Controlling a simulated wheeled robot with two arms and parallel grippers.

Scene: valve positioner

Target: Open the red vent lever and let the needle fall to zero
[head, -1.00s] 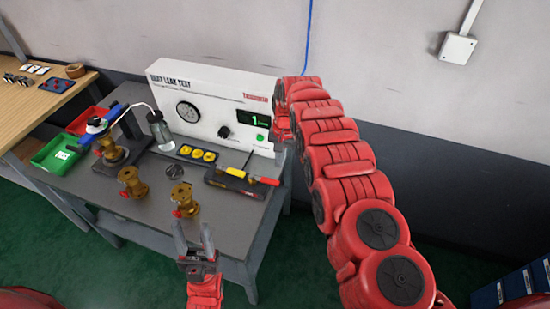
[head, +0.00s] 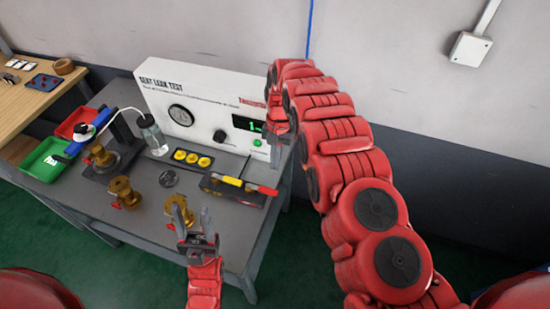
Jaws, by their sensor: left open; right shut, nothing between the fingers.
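The white test panel (head: 158,92) stands at the back of the grey bench. Its round dial gauge (head: 181,115) is too small to read the needle. I cannot make out the red vent lever for certain; small red handles show on the brass valves, and my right arm may hide part of the panel's right end. My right gripper (head: 279,142) is shut and empty at that end, mostly hidden by its wrist. My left gripper (head: 190,216) is open and empty, fingers up, overlapping the nearest brass valve (head: 178,207) in view; contact cannot be told.
Another loose brass valve (head: 122,192) stands on the bench, and one sits in a clamp stand (head: 124,128) at left. A tool holder (head: 232,193) with yellow and red handles lies at front right. Red (head: 75,122) and green (head: 43,160) bins stand at left.

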